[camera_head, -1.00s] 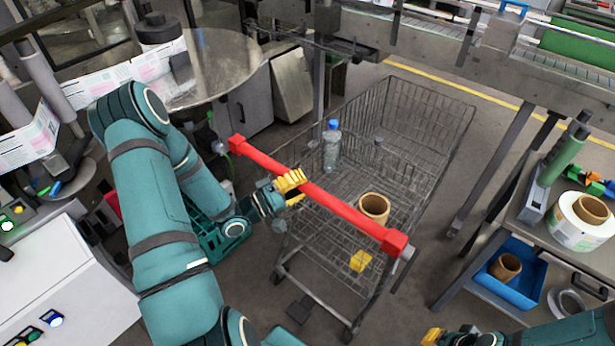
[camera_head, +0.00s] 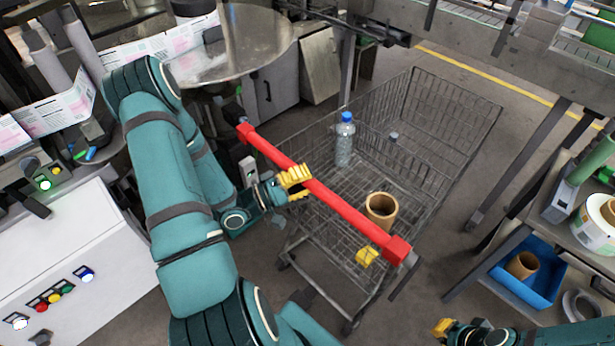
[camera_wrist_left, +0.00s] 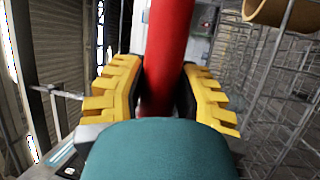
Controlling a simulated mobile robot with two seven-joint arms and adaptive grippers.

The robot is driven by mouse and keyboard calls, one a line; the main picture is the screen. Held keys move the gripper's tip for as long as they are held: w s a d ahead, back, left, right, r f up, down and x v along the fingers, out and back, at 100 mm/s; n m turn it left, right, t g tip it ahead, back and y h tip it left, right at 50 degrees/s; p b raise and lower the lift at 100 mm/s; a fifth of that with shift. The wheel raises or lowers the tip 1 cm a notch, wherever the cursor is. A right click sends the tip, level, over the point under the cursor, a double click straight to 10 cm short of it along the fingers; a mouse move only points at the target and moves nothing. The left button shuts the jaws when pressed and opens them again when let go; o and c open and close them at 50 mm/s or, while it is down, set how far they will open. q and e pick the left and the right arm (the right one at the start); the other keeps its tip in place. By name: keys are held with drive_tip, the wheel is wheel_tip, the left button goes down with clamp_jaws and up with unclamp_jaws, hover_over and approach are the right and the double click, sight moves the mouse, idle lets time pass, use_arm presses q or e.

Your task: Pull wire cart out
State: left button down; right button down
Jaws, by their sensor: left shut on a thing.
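The wire cart (camera_head: 440,150) is a grey mesh trolley with a red handle bar (camera_head: 345,212) along its near side. My left gripper (camera_head: 296,182) is shut on the red handle, left of its middle. In the left wrist view the yellow fingers (camera_wrist_left: 160,95) sit on both sides of the red bar (camera_wrist_left: 168,50). In the cart are a clear bottle with a blue cap (camera_head: 344,140), a brown cardboard core (camera_head: 381,210) and a small yellow piece (camera_head: 367,257). My right gripper (camera_head: 442,328) is at the bottom edge, away from the cart; its fingers are only partly visible.
A white control cabinet (camera_head: 85,265) with coloured buttons stands at the left. A round metal table (camera_head: 235,45) is behind my left arm. At the right, a shelf holds a blue bin (camera_head: 535,285). A conveyor frame (camera_head: 470,30) runs behind the cart, past a yellow floor line.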

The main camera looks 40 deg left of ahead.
use_arm(q)
drive_tip(key=c, duration=0.6)
unclamp_jaws()
drive_tip(key=shift+c, duration=0.2)
drive_tip(key=v, duration=1.2)
drive_tip(key=shift+f, duration=0.1)
